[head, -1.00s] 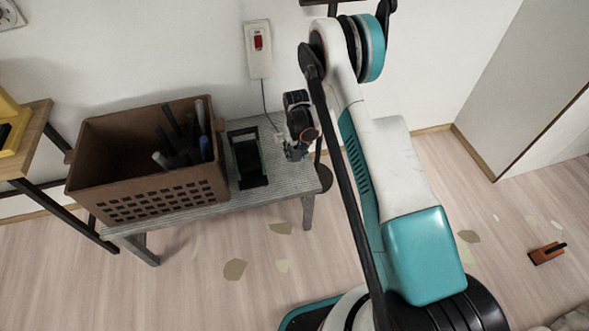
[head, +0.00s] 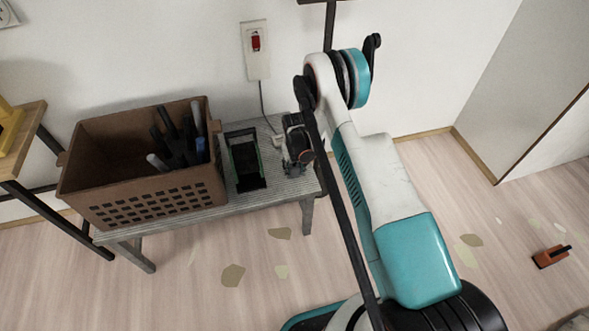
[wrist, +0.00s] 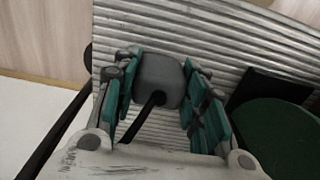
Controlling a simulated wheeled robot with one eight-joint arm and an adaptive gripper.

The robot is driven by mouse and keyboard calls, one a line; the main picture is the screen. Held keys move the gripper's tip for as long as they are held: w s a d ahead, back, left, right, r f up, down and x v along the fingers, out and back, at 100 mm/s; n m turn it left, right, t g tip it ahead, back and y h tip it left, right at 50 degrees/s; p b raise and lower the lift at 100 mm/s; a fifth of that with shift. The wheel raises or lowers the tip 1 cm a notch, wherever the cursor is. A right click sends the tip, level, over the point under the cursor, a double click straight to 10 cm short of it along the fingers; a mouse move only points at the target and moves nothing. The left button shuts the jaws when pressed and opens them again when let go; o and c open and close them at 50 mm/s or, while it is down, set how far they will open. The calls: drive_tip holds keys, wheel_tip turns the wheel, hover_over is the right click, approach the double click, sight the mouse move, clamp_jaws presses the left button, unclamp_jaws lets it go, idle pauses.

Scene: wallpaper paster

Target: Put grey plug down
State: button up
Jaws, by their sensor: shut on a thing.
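The grey plug (wrist: 158,80) is a rounded block with a dark cable running from its near side. In the wrist view it sits between the teal fingers of my gripper (wrist: 162,66), which is shut on it. Behind it is the ribbed grey bench top (wrist: 225,35). I cannot tell whether the plug touches the bench.
A brown crate (head: 140,199) with dark tools stands on the bench's left. A black tray-like item (head: 248,161) lies between it and my gripper. A wall socket with a red switch (head: 256,42) has a cable hanging down. An orange-handled tool (head: 549,258) lies on the floor.

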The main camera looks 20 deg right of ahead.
drive_tip(key=shift+f, duration=0.1)
drive_tip(key=o, duration=1.2)
drive_tip(key=shift+c, duration=0.2)
